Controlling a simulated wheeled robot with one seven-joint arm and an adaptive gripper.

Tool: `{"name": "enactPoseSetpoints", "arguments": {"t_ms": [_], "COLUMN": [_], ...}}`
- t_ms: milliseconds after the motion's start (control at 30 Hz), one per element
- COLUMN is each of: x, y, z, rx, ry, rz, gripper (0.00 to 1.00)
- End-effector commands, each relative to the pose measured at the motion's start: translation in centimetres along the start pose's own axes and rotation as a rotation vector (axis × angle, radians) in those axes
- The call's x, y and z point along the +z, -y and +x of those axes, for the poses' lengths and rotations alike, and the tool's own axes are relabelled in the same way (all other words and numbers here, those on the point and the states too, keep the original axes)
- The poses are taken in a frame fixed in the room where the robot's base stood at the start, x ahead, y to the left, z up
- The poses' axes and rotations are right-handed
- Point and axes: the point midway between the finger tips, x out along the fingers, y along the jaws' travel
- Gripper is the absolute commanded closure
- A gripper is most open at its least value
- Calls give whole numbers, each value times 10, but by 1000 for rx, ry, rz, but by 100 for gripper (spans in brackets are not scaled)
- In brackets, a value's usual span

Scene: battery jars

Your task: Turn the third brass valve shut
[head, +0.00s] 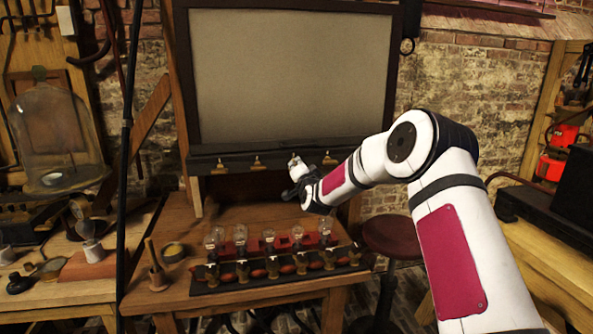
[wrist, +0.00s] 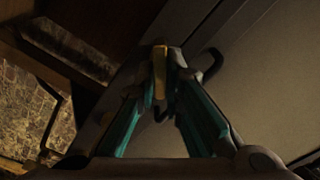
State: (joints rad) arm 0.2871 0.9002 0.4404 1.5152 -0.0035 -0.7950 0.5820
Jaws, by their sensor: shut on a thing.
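A row of small brass valves sits on the dark ledge below the large pale panel in the head view. The first valve (head: 220,167) and second valve (head: 257,163) are in plain sight on the left, and another valve (head: 329,158) shows right of my gripper. My gripper (head: 295,163) is up at the ledge between them, hiding the third valve there. In the wrist view my gripper (wrist: 168,62) is shut on the third brass valve (wrist: 159,66), whose narrow yellow handle shows between the fingertips. How far the handle is turned is hard to tell.
Below the ledge a wooden table (head: 165,297) holds a rack of several glass jars (head: 268,242). A red round stool (head: 391,236) stands to the right. A glass bell jar (head: 55,130) is on the left. The pale panel (head: 290,75) rises behind the ledge.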

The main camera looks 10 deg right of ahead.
Motion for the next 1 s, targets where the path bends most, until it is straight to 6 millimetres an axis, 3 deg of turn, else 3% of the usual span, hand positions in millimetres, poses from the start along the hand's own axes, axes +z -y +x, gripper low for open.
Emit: {"name": "enactPoseSetpoints", "arguments": {"t_ms": [500, 1000], "x": [1, 1], "y": [-4, -5], "z": [1, 0], "rx": [2, 3], "ry": [-1, 0], "rz": [456, 655], "gripper": [100, 100]}}
